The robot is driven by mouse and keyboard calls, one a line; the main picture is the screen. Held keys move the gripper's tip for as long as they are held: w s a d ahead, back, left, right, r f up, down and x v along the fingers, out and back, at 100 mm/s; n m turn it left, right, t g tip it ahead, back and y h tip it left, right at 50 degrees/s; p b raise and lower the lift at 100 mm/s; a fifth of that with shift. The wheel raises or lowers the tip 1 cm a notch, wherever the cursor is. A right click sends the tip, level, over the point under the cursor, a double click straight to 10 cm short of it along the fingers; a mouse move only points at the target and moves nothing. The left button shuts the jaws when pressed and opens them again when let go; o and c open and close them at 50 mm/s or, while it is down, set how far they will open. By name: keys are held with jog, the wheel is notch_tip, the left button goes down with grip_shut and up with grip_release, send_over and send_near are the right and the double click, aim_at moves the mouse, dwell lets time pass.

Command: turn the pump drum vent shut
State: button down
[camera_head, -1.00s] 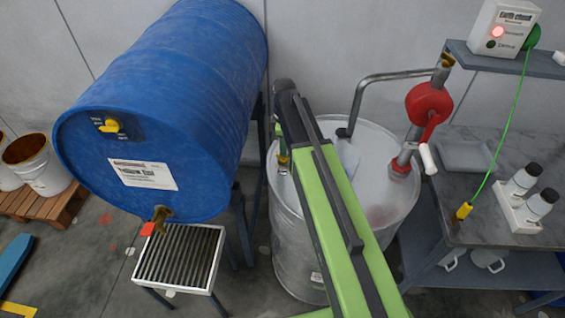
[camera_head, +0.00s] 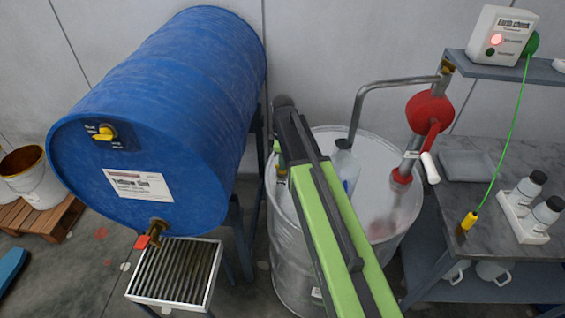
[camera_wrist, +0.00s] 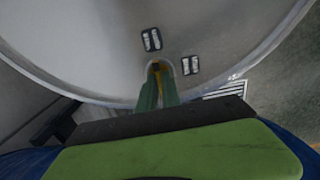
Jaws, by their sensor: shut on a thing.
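The pump drum (camera_head: 286,235) is a silver steel drum with a pale lid, right of the blue drum. Its vent is a small yellow piece near the lid's rim, and it shows between my fingertips in the wrist view (camera_wrist: 155,66). My gripper (camera_wrist: 157,82) has green fingers and is shut on the vent. Two small dark-framed labels, one above the vent (camera_wrist: 151,39) and one to its right (camera_wrist: 190,65), are too small to read. In the head view my arm crosses the lid and hides much of the vent and gripper.
The blue drum (camera_head: 150,120) lies on a stand at left. A bench (camera_head: 450,215) stands at right.

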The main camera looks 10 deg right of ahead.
jog(key=m, duration=0.5)
jog(key=shift+w+m, duration=0.1)
jog(key=shift+m, duration=0.3)
jog(key=m, duration=1.2)
dwell(0.5)
jog(key=c, duration=1.5)
grip_release()
jog(key=shift+c, duration=0.2)
